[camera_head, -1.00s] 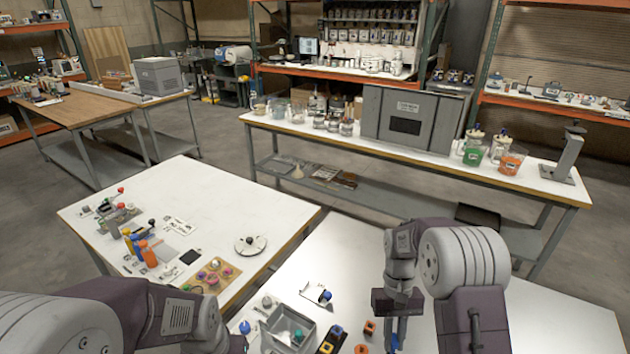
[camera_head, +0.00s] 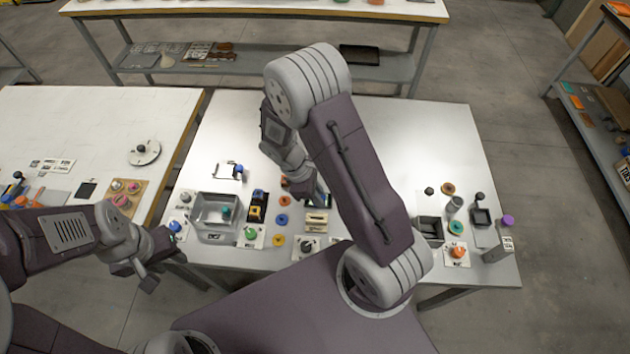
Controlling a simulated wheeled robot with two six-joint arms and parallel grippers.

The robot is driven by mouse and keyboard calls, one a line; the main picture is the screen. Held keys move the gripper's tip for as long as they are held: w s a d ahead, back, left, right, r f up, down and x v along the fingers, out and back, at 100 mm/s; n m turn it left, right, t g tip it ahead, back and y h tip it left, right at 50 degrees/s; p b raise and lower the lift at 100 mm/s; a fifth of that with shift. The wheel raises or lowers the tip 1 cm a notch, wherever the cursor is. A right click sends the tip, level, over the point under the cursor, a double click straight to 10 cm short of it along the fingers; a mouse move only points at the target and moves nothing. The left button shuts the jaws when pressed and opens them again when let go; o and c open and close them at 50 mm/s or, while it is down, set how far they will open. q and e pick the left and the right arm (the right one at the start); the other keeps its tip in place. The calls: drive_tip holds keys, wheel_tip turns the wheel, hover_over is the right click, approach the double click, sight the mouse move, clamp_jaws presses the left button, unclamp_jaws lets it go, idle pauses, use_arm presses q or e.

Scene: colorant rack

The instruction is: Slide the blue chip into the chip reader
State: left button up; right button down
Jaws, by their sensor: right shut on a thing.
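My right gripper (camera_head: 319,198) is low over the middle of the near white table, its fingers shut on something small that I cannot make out. Its own wrist and arm hide part of this spot. I cannot tell whether this is the blue chip. A small beige slotted block (camera_head: 316,222) stands just in front of the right gripper; it may be the chip reader, but I cannot be sure. My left gripper (camera_head: 150,282) hangs off the table's front left corner; its jaw opening is unclear.
A black tray (camera_head: 430,230) and small parts stand at right. The table's back is clear.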

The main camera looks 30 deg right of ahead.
drive_tip(key=shift+s+a+r+n, duration=0.15)
drive_tip(key=shift+a+n, duration=0.15)
drive_tip(key=shift+a, duration=0.2)
drive_tip(key=shift+r+p, duration=0.1)
drive_tip(key=shift+p, duration=0.2)
wheel_tip(320, 180, down, 6)
drive_tip(key=b, duration=0.4)
drive_tip(key=shift+r, duration=0.1)
drive_tip(key=shift+b, duration=0.35)
drive_tip(key=shift+p, duration=0.45)
idle(0.5)
drive_tip(key=shift+f+b, duration=1.4)
drive_tip(key=shift+f, duration=0.45)
